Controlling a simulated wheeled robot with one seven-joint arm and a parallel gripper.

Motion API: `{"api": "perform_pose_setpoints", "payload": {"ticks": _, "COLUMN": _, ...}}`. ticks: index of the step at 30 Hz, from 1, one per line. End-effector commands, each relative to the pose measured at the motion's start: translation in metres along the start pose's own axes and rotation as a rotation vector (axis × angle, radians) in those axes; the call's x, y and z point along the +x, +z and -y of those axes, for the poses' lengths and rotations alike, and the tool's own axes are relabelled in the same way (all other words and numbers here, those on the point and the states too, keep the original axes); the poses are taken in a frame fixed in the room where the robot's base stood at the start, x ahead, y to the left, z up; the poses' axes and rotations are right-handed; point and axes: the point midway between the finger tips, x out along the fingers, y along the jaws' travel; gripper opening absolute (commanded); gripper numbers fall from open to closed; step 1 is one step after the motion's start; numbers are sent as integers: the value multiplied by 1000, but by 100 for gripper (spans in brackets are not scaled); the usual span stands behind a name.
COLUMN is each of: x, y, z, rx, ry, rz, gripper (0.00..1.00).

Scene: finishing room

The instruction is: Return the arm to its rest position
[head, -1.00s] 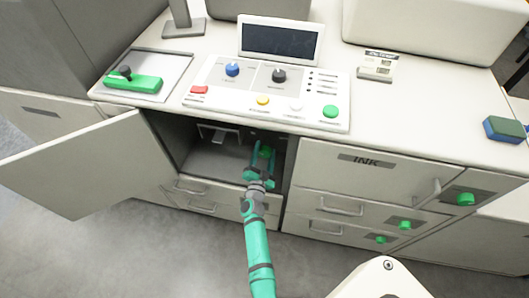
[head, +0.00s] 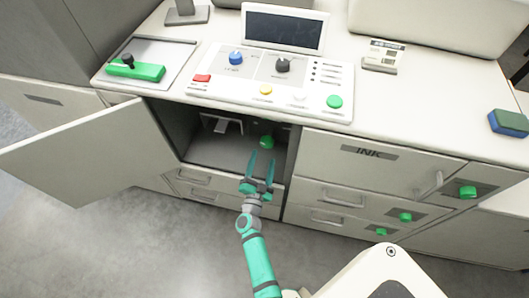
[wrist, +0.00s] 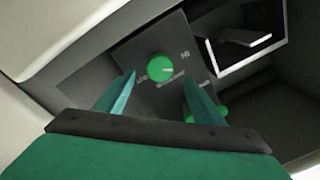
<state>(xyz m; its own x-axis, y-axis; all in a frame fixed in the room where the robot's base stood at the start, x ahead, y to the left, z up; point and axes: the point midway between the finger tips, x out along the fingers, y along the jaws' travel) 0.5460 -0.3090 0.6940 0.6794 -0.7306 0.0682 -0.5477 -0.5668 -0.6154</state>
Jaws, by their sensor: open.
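My gripper (head: 259,173) is open and empty, with its two teal fingers apart just in front of the open cabinet compartment. Its fingers also show in the wrist view (wrist: 160,98), pointing towards a round green knob (wrist: 161,67) on a dark panel inside. The knob is apart from the fingers and shows in the head view (head: 266,142) beyond the fingertips. A second green knob (wrist: 194,113) in the wrist view is partly hidden behind the right finger. My teal arm reaches up from the bottom of the head view.
The cabinet door (head: 78,152) stands wide open to the left. The control panel (head: 270,83) with its screen lies on the counter above. Drawers with green knobs and the INK front (head: 375,166) are to the right. Grey floor (head: 150,245) is clear at the lower left.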

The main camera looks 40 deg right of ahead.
Motion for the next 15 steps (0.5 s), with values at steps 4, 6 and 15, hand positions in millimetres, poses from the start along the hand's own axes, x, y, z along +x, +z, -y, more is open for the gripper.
{"api": "perform_pose_setpoints", "payload": {"ticks": 4, "x": -12, "y": 0, "z": 0, "rx": 0, "ry": 1, "rz": 0, "gripper": 62}}
{"api": "perform_pose_setpoints", "payload": {"ticks": 6, "x": -14, "y": 0, "z": 0, "rx": 0, "ry": 0, "rz": 0, "gripper": 62}}
{"api": "perform_pose_setpoints", "payload": {"ticks": 15, "x": -15, "y": -1, "z": 0, "rx": 0, "ry": 1, "rz": -1, "gripper": 62}}
